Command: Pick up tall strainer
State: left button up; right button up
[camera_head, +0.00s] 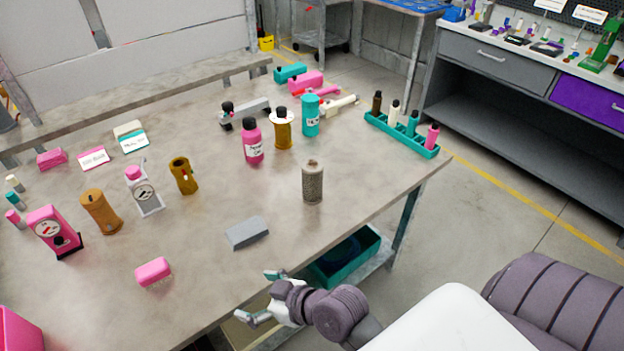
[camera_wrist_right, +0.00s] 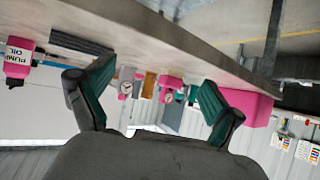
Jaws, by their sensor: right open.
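The tall strainer (camera_head: 312,182) is a grey-brown perforated cylinder with a small dark top. It stands upright on the table, right of the middle, with clear surface around it. My right gripper (camera_head: 257,296) is at the table's front edge, below and left of the strainer and apart from it. Its fingers are spread and empty. In the right wrist view the open right gripper (camera_wrist_right: 145,90) shows two teal-padded fingers with nothing between them up close. I cannot make out the strainer in that view. My left gripper is not in view.
On the table (camera_head: 215,215), a grey block (camera_head: 247,232) and a pink block (camera_head: 153,271) lie near the right gripper. Pink (camera_head: 252,142), brown (camera_head: 283,130) and teal (camera_head: 310,115) bottles stand behind the strainer. A teal rack (camera_head: 402,137) of small bottles is at the right edge.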

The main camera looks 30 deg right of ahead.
jog(key=w+d+r+m+t+h, duration=0.3)
jog(key=w+r+t, duration=0.2)
jog(key=r, duration=0.2)
jog(key=w+d+r+m+t+h, duration=0.2)
jog(key=w+r+t, duration=0.4)
jog(key=r, duration=0.2)
jog(key=m+g+h, duration=0.8)
jog(key=m+h, duration=0.1)
jog(key=h, duration=0.4)
send_near(312, 163)
jog(key=x, duration=0.4)
jog(key=shift+w+f+p, duration=0.1)
jog(key=shift+f+p, duration=0.05)
jog(key=shift+p, duration=0.15)
jog(key=x, duration=0.5)
jog(key=shift+w+d+f, duration=0.2)
jog(key=shift+d+f, duration=0.1)
jog(key=shift+d, duration=0.05)
jog(key=shift+s+r, duration=0.1)
jog(key=shift+c, duration=0.9)
jog(key=c, duration=1.3)
jog(key=shift+c, duration=0.9)
